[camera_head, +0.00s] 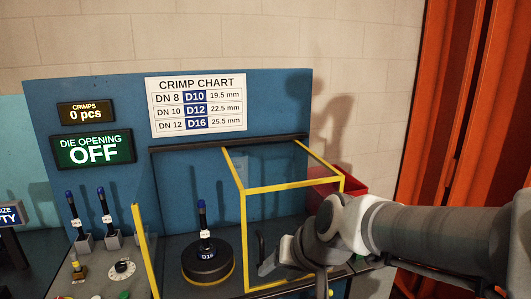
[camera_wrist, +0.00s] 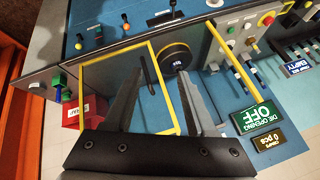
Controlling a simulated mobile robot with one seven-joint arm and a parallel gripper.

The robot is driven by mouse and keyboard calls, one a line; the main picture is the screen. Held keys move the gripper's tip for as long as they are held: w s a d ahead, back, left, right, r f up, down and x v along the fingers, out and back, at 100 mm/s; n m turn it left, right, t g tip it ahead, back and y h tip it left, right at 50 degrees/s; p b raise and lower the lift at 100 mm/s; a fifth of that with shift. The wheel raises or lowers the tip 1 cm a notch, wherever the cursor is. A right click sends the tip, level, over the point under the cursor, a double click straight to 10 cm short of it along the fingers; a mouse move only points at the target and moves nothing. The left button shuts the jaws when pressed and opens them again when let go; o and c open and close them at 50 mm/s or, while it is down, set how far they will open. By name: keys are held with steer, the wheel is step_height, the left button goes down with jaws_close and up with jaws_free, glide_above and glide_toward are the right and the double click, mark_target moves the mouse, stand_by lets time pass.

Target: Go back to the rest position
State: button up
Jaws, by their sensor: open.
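My gripper (camera_wrist: 162,72) is open in the wrist view, with its two grey fingers apart and nothing between them. In the head view my gripper (camera_head: 266,268) is at the lower middle, in front of the yellow-framed clear guard (camera_head: 292,186). A dark vertical handle shows on the guard just above the fingertips; I cannot tell whether they touch it. The guard also shows in the wrist view (camera_wrist: 85,92). Left of my gripper stands the round black die marked D10 (camera_head: 207,268), with a dark blue-topped tool upright in it. The die also shows in the wrist view (camera_wrist: 176,55).
The blue press panel carries a crimp chart (camera_head: 196,105), a "DIE OPENING OFF" display (camera_head: 93,150) and a "0 pcs" display (camera_head: 86,113). A red bin (camera_head: 353,187) is behind the guard; a red curtain (camera_head: 440,110) hangs right.

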steer(key=s+d+r+h, duration=0.2)
steer(key=s+d+h, duration=0.1)
steer(key=s+d, duration=0.8)
steer(key=shift+s+r+h, duration=0.4)
steer(key=shift+s, duration=0.6)
steer(key=shift+d, duration=0.1)
